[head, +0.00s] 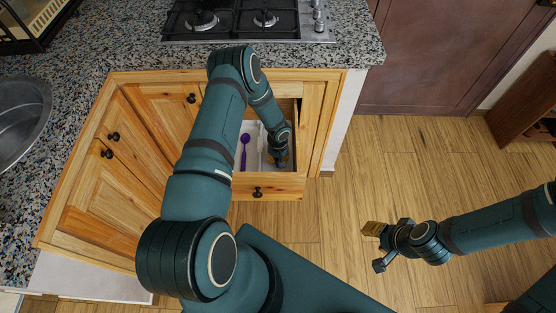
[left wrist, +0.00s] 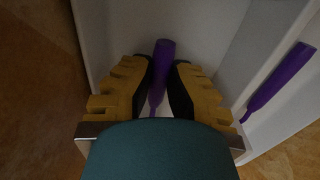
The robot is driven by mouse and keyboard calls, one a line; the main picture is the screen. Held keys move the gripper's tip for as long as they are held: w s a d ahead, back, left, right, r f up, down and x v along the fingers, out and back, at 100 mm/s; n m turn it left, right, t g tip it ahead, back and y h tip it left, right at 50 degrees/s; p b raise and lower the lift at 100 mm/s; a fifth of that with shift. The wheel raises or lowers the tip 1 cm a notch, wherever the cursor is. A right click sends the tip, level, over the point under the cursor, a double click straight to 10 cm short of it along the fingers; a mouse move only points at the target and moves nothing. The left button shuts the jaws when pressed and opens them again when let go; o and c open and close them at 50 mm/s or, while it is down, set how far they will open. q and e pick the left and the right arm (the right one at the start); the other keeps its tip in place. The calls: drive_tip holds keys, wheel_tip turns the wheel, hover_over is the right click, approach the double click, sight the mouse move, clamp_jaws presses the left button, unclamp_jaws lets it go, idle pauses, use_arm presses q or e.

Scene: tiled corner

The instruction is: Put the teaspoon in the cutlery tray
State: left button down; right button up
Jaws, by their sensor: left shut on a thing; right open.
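The white cutlery tray (head: 254,165) lies in the open drawer; its pale walls (left wrist: 224,60) also fill much of the left wrist view. My left gripper (head: 281,164) is down at the right part of the tray. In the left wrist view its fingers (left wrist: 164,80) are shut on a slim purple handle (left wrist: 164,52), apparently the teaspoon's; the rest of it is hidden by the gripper. A second purple spoon (head: 243,150) lies in the tray's left part, and its handle (left wrist: 282,77) shows beyond a divider. My right gripper (head: 373,247) is open and empty, above the floor.
The drawer front (head: 270,188) stands out from the wooden corner cabinet (head: 146,115). A granite worktop (head: 130,45) with a gas hob (head: 245,20) lies above and behind the drawer. A sink (head: 18,110) is at the left. The wooden floor (head: 390,165) to the right is clear.

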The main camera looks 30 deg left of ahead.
use_arm(q)
drive_tip(key=shift+f, duration=0.4)
drive_tip(key=shift+f, duration=0.15)
drive_tip(key=c, duration=1.1)
unclamp_jaws()
drive_tip(key=shift+r, duration=0.25)
wheel_tip(320, 180, up, 12)
drive_tip(key=shift+f+p, duration=0.1)
drive_tip(key=shift+p, duration=1.1)
